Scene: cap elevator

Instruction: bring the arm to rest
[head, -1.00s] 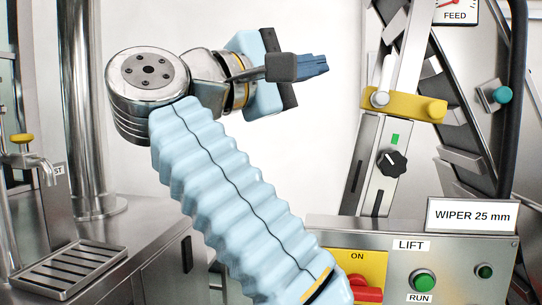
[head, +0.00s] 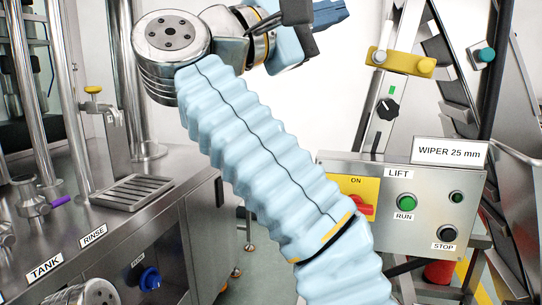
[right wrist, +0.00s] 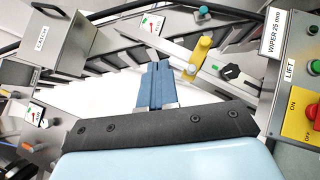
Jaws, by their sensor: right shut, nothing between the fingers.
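My right arm, in a light blue sleeve, rises across the middle of the head view and bends at a round metal joint. My right gripper (head: 330,14) is at the top edge of that view, its dark blue fingers partly cut off. In the right wrist view the gripper (right wrist: 155,85) shows its blue fingers together, shut and empty. They point toward the sloping elevator rails and touch nothing that I can see. My left gripper is not in view.
A lift control box (head: 340,235) with a red switch and green buttons stands right of the arm. A yellow clamp bar (head: 405,62) is on the rail above it. A steel bench (head: 100,240) with a drip tray (head: 133,192) is at left.

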